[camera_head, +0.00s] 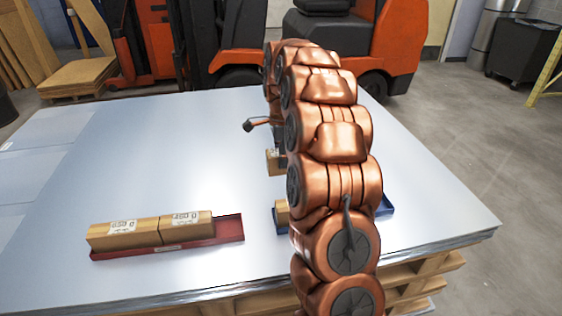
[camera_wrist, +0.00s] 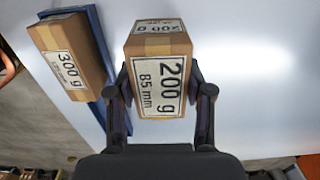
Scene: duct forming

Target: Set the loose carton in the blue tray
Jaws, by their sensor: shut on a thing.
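The loose carton (camera_wrist: 160,85) is brown with a tan tape strip and a white "200 g 85 mm" label. My gripper (camera_wrist: 159,92) is shut on it, one finger on each side. In the head view the carton (camera_head: 274,163) shows partly behind my arm. The blue tray (camera_wrist: 100,42) lies left of the held carton in the wrist view, holding a "300 g" carton (camera_wrist: 64,62) at its outer side. In the head view my arm hides most of the blue tray (camera_head: 387,206). I cannot tell how high the held carton is.
A red tray (camera_head: 228,231) with two labelled cartons (camera_head: 150,230) stands at the table's front left. The sheet-metal table top (camera_head: 150,150) is otherwise mostly clear. An orange forklift (camera_head: 236,50) stands behind the table.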

